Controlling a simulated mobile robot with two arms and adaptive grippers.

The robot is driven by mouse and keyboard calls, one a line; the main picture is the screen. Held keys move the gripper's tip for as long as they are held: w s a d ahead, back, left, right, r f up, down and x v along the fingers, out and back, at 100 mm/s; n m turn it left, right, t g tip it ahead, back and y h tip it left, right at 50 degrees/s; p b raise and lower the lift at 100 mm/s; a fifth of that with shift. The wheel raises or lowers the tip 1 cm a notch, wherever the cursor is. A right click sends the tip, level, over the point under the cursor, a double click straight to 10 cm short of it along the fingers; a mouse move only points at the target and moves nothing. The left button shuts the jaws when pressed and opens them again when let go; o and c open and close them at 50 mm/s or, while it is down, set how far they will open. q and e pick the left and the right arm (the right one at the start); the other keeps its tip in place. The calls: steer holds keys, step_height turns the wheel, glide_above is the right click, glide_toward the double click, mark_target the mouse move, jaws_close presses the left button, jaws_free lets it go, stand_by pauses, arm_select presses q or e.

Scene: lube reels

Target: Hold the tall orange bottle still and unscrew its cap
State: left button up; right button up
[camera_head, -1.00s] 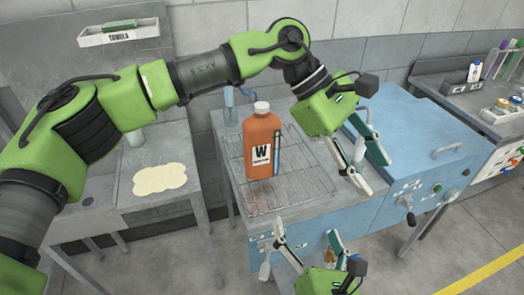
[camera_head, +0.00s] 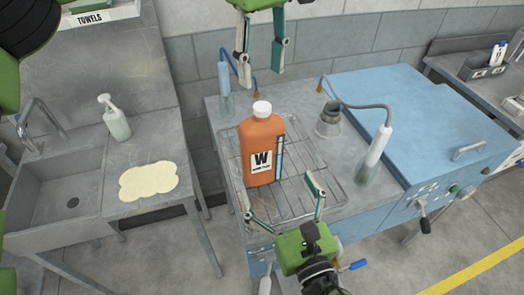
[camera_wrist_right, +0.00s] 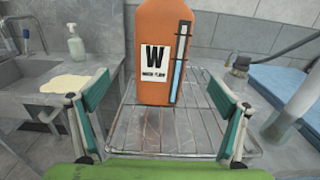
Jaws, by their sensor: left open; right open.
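The tall orange bottle (camera_head: 263,150) stands upright on a wire rack (camera_head: 312,158), with a "W" label and a level strip on its front. Its white cap (camera_head: 262,108) is on top. My left gripper (camera_head: 262,72) is open, pointing down above the bottle, with its fingertips apart from the cap. My right gripper (camera_head: 283,208) is open in front of the bottle, low over the front of the rack. In the right wrist view the bottle (camera_wrist_right: 163,60) stands beyond and between the open fingers, not touched; its cap is out of view.
A sink (camera_head: 70,195), a soap dispenser (camera_head: 116,122) and a cream cloth (camera_head: 148,181) are at left. Glass tubes with hoses and a grey metal fitting (camera_head: 329,119) stand behind and right of the rack. A blue cabinet (camera_head: 430,115) is at right.

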mark_target(266, 159)
arm_select(q)
steer(key=shift+w+f, duration=0.25)
steer(key=shift+w, duration=0.25)
arm_select(e)
steer(key=x, duration=1)
steer(key=shift+w+d+f, duration=0.1)
steer(key=shift+w+f, duration=0.05)
steer(key=shift+w, duration=0.1)
arm_select(q)
steer(key=shift+s+r, duration=0.15)
steer(key=shift+s, duration=0.15)
arm_select(e)
steer(key=shift+w+a, duration=0.25)
steer(key=shift+w, duration=0.15)
arm_select(q)
steer(key=shift+w, duration=0.25)
arm_select(e)
steer(key=shift+w, duration=0.4)
arm_select(q)
steer(key=shift+s, duration=0.1)
arm_select(e)
steer(key=shift+s, duration=0.15)
steer(key=c, duration=2.3)
arm_select(q)
steer(key=m, duration=0.4)
steer(key=shift+f, duration=4.1)
